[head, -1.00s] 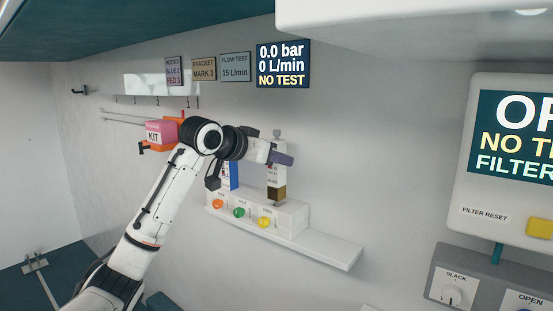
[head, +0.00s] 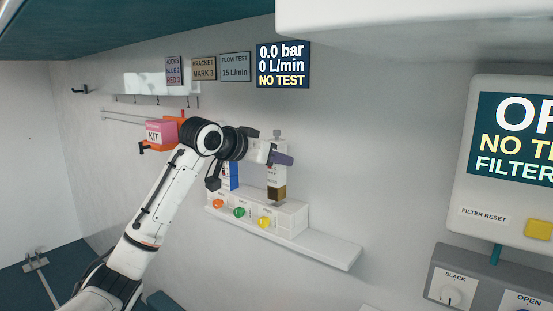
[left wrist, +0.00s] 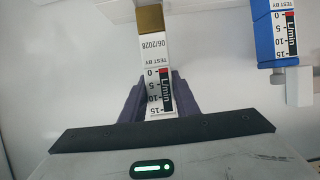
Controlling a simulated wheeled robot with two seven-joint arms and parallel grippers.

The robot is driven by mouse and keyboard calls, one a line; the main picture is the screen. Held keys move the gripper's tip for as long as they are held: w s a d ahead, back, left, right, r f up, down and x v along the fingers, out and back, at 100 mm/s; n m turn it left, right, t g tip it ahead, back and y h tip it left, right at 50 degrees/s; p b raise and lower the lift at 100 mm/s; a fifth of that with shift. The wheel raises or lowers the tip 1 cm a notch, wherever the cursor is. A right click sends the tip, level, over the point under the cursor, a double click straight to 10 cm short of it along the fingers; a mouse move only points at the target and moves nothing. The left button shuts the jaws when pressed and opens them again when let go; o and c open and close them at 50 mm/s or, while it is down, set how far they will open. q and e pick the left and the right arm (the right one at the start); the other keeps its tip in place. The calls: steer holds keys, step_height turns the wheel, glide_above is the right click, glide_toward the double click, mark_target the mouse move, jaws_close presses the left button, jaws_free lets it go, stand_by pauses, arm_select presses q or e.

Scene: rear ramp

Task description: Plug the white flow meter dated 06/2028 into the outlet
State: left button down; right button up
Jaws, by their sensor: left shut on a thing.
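The white flow meter (head: 274,178) has a brown lower end and stands upright above the yellow-knob end of a white block (head: 293,213) on the wall shelf. In the left wrist view the white flow meter (left wrist: 155,75) reads 06/2028, with a 0 to 15 L/min scale. My left gripper (head: 283,159) is shut on its body, with dark purple fingers (left wrist: 152,95) on both sides. I cannot tell whether the brown end touches the block. A blue flow meter (head: 234,176) stands to the left, partly behind my gripper. My right gripper is out of view.
Orange, green and yellow knobs (head: 239,212) line the block's front. The shelf (head: 335,254) is bare to the right. A pink KIT box (head: 160,132) is behind my arm. A wall screen (head: 282,65) reads 0.0 bar, 0 L/min, NO TEST. A control panel stands at right.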

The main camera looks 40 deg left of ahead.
mark_target(272, 177)
arm_select(q)
steer(key=shift+r, duration=0.15)
steer(key=shift+f+b, duration=1.6)
steer(key=shift+f, duration=1.05)
steer(key=c, duration=1.3)
jaws_free()
steer(key=b+v, duration=0.2)
steer(key=v, duration=0.8)
steer(key=shift+s+r, duration=0.15)
steer(key=shift+s, duration=0.05)
